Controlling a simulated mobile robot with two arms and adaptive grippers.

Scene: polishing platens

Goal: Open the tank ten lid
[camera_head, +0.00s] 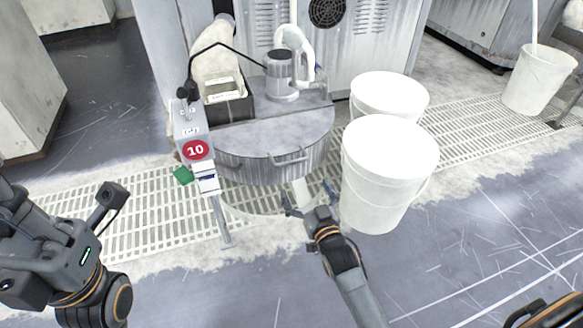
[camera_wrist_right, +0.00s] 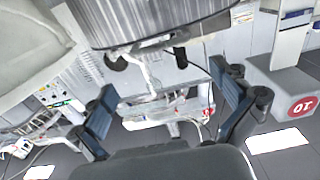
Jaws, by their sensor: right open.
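Tank ten (camera_head: 262,165) is a round grey metal tank with a flat half-round lid (camera_head: 270,132) that lies closed. A bar handle (camera_head: 290,158) sits on its front. A red sign marked 10 (camera_head: 195,150) stands on a post to its left. My right gripper (camera_head: 310,197) is open and empty, low in front of the tank, below and slightly right of the handle. In the right wrist view its two fingers (camera_wrist_right: 168,108) are spread apart, with the tank's ribbed wall (camera_wrist_right: 160,25) beyond. My left gripper (camera_head: 110,197) is at the left, only partly clear, away from the tank.
Two white buckets (camera_head: 385,190) (camera_head: 390,92) stand close to the tank's right side. A motor (camera_head: 281,75) and white pipe (camera_head: 297,45) sit at the lid's back. The floor in front is clear.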

